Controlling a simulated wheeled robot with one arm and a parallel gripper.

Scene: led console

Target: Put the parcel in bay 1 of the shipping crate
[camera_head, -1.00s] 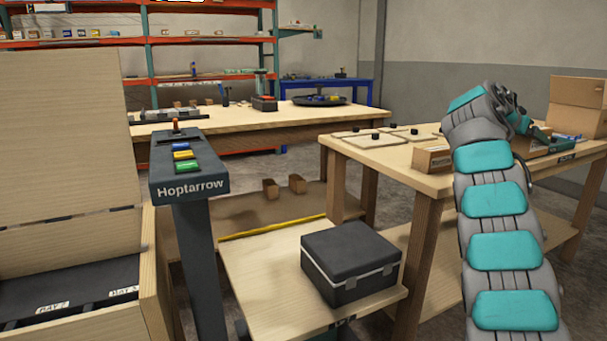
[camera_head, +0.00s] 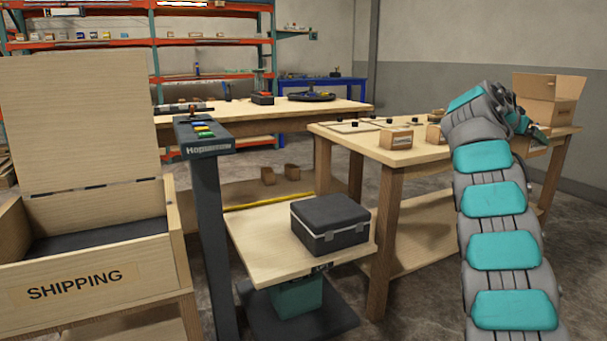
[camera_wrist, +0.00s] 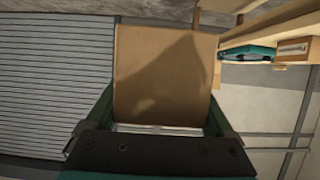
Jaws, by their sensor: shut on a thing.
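The wrist view shows a plain brown cardboard parcel (camera_wrist: 165,70) between the green-sided jaws of my gripper (camera_wrist: 165,118). The gripper is shut on it. In the head view my arm rises at the right and its wrist hides most of the gripper and parcel. The shipping crate (camera_head: 95,283) stands at the far left of the head view, with a SHIPPING label on its front. Its wooden lid is up and open. A dark inside shows over the front wall, but the bay labels are not visible. My gripper is well apart from the crate.
A dark console (camera_head: 205,150) with coloured buttons stands beside the crate. A black case (camera_head: 330,224) lies on a low wooden platform (camera_head: 265,255). A wooden workbench (camera_head: 365,150) on the right holds small boxes (camera_head: 396,139) and an open carton (camera_head: 549,98). Shelves stand behind.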

